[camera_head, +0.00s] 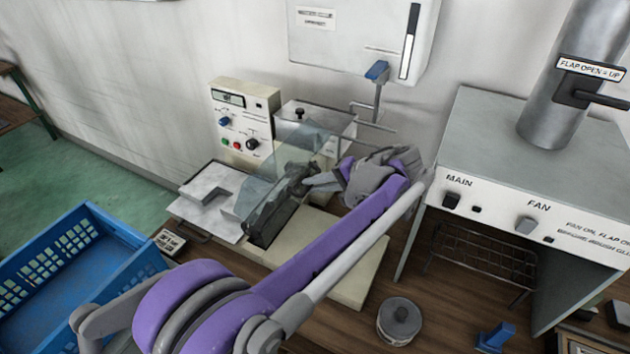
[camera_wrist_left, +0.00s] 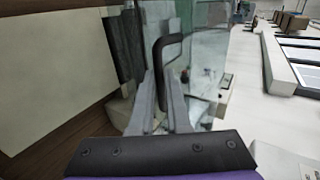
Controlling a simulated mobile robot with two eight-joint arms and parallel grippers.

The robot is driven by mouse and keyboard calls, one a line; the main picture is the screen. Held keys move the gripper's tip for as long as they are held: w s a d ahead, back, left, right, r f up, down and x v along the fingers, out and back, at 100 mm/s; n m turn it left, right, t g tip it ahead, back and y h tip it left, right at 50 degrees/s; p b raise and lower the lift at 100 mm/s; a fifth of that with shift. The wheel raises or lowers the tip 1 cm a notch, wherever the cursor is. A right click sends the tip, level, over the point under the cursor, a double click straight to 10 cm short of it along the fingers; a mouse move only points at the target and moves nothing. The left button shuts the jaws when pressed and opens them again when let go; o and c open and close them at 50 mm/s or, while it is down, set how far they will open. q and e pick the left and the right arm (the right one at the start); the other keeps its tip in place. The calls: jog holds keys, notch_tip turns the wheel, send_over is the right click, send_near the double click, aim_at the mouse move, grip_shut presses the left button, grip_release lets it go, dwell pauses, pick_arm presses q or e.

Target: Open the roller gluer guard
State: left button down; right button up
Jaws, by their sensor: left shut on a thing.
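The roller gluer (camera_head: 237,125) stands against the wall with a control panel at its back left. Its guard (camera_head: 262,187) is a clear, see-through cover over the dark roller area; it also shows in the wrist view (camera_wrist_left: 206,62). A dark, bent guard handle (camera_wrist_left: 159,58) runs down between my fingers in the wrist view. My left gripper (camera_head: 308,182) is at the right side of the guard, its fingers (camera_wrist_left: 167,108) shut on the handle. My gripper and arm hide part of the guard's right side. My right gripper is not in view.
A blue crate (camera_head: 82,260) stands at the lower left. A grey hood (camera_head: 490,130) with MAIN and FAN controls is at the right. A round lidded tin (camera_head: 399,318) sits on the wooden bench below my arm. A white box (camera_head: 360,35) hangs above the gluer.

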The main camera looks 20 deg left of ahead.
pick_arm(q)
jog(key=shift+s+d+f, duration=0.1)
jog(key=shift+d+f, duration=0.35)
jog(key=shift+f, duration=0.3)
jog(key=c, duration=0.9)
grip_release()
jog(key=shift+a, duration=0.2)
jog(key=shift+d, duration=0.1)
notch_tip(320, 180, up, 10)
